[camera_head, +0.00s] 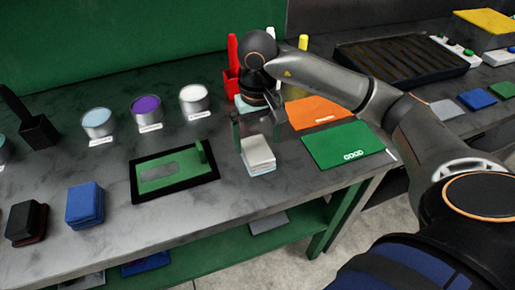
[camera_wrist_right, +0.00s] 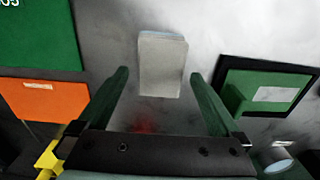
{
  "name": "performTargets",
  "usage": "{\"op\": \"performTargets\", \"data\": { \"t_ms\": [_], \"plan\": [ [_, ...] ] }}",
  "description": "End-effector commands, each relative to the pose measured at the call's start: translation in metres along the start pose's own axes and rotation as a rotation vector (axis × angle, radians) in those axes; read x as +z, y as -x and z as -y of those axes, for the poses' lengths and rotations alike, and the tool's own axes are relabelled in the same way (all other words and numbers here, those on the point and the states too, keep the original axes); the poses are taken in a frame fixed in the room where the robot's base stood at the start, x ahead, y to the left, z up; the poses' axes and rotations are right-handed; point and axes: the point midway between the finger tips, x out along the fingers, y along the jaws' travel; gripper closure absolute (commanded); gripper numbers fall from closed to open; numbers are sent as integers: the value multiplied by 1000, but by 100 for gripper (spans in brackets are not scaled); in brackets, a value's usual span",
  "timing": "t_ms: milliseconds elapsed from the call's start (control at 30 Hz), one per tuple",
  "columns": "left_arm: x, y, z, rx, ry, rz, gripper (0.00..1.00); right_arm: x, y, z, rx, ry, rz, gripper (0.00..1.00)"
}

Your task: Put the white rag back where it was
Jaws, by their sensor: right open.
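A folded white rag (camera_head: 258,152) lies flat on the grey worktop, between the black-framed green tray and the green mat marked GOOD. It looks like a small pile of layers, with a bluish layer at its lower edge. My right gripper (camera_head: 259,128) is open and empty, just above and behind the rag. In the right wrist view, the white rag (camera_wrist_right: 162,66) shows whole, ahead of and between the two spread fingers, with no finger seen touching it. My left gripper is in neither view.
The green tray (camera_head: 142,192) lies left of the rag. The green GOOD mat (camera_head: 335,142) and orange mat (camera_head: 315,112) lie right. A red holder (camera_head: 231,86) stands behind my right gripper. Blue pads (camera_head: 85,204), dark pads (camera_head: 26,222) and several cups stand left. The worktop's front edge is near.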

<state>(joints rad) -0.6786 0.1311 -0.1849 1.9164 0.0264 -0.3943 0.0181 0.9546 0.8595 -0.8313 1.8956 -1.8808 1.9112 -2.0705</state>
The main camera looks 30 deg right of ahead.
Motion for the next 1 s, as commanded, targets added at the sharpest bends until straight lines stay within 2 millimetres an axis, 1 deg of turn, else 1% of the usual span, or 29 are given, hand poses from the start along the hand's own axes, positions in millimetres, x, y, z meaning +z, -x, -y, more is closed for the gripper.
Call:
{"op": "performTargets", "data": {
  "t_ms": [33,200,333,533,1000],
  "plan": [
    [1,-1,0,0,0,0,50,-1,14,0,-2,0,-7,0],
    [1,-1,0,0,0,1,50,-1,51,0,-1,-1,-6,0],
    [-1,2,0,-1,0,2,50,-1,68,0,0,0,-3,0],
    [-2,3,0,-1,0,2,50,0,77,0,0,-1,0,0],
    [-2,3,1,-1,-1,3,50,0,77,0,0,-1,0,0]
  ]
}}
